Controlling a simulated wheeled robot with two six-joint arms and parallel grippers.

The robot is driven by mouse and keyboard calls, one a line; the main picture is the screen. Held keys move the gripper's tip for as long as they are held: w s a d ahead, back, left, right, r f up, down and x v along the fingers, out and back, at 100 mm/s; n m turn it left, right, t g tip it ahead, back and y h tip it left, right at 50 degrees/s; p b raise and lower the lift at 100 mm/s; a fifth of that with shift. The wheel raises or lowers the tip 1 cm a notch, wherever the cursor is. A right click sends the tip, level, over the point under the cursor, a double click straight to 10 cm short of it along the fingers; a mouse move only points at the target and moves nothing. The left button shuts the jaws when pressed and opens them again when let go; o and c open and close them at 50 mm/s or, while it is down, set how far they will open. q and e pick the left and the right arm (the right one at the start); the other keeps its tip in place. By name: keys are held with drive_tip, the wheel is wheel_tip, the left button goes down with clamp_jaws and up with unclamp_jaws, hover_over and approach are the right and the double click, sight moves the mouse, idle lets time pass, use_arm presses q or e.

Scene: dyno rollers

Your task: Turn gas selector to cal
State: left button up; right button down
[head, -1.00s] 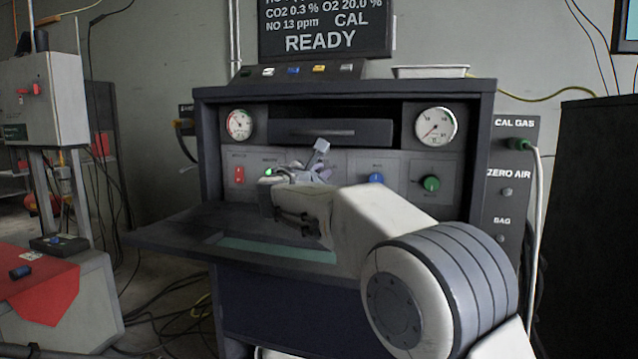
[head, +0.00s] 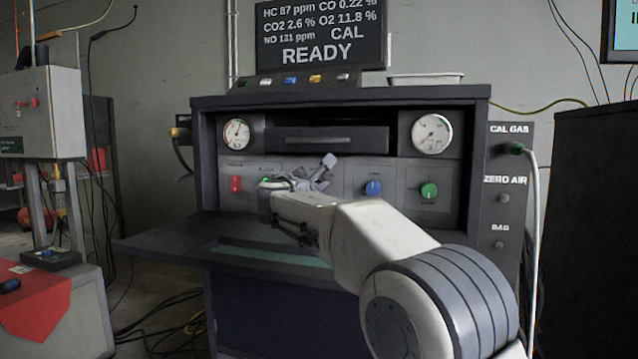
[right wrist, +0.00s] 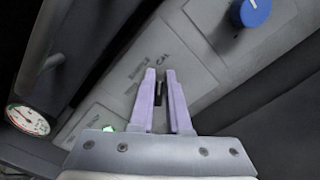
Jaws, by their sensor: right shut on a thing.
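The gas selector (right wrist: 159,94) shows in the right wrist view as a small dark piece between my two lilac fingers. My right gripper (right wrist: 162,84) is shut on it. Small printed labels, one seeming to read CAL, are on the grey panel (right wrist: 119,89) just beyond the fingertips. In the head view my right gripper (head: 314,181) is at the bench's front panel, left of the blue knob (head: 373,188), and hides the selector. The display (head: 320,35) reads CAL and READY. Which way the selector points cannot be told. My left gripper is not in view.
A red switch (head: 235,184) and a green knob (head: 429,190) are on the same panel. A dark shelf (head: 170,241) juts out in front. Two gauges sit above, one at the left (head: 236,134) and one at the right (head: 432,134). A white hose (head: 535,220) hangs at right.

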drive_tip(key=c, duration=0.9)
unclamp_jaws()
drive_tip(key=v, duration=1)
drive_tip(key=shift+s+a, duration=0.1)
drive_tip(key=shift+s, duration=0.15)
drive_tip(key=shift+r, duration=0.1)
